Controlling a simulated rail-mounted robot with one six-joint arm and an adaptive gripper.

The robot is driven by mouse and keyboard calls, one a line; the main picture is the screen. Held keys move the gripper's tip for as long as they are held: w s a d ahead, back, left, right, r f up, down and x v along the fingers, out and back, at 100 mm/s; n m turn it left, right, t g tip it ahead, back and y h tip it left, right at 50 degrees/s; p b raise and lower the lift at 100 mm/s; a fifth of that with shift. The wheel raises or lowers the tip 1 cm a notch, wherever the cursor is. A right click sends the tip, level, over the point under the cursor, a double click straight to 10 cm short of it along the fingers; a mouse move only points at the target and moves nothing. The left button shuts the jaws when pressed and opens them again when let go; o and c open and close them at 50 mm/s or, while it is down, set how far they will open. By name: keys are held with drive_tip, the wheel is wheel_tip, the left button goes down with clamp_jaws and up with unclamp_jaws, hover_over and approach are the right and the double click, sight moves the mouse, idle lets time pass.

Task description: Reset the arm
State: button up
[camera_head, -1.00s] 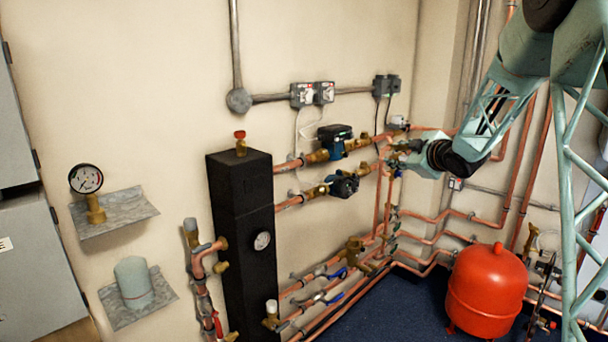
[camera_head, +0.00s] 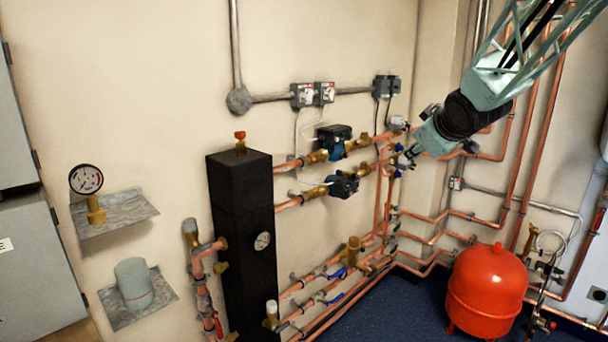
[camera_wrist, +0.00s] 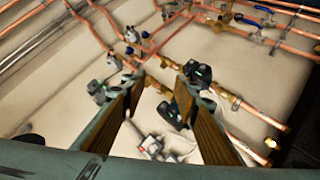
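My gripper (camera_head: 408,155) is at the upper right of the head view, at the end of my pale green arm, in front of the copper pipes near the room corner. In the wrist view the two brown-padded fingers (camera_wrist: 168,105) stand apart with nothing between them but the wall and pipework behind. Two dark pumps, an upper one (camera_head: 335,140) and a lower one (camera_head: 342,186), sit on the copper pipes to the left of my gripper. They also show beyond the fingers in the wrist view (camera_wrist: 197,74).
A black header (camera_head: 240,240) stands left of the pumps. A gauge (camera_head: 86,180) and a grey cylinder (camera_head: 133,283) rest on two wall shelves. A red tank (camera_head: 487,290) stands on the blue floor. Copper pipes (camera_head: 515,180) run up the right wall. Wall switches (camera_head: 312,94) sit above the pumps.

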drive_tip(key=s+a+f+m+g, duration=0.2)
drive_tip(key=s+a+f, duration=0.1)
drive_tip(key=s, duration=1.7)
drive_tip(key=s+a+f+m+g, duration=0.2)
drive_tip(key=s+a, duration=0.3)
drive_tip(key=s, duration=1.5)
drive_tip(key=s+a+f+m+g, duration=0.3)
drive_tip(key=s+a+g, duration=0.1)
drive_tip(key=s, duration=1.5)
drive_tip(key=shift+s+f+m+y, duration=0.35)
drive_tip(key=shift+s+m+y, duration=0.05)
drive_tip(key=shift+w, duration=0.1)
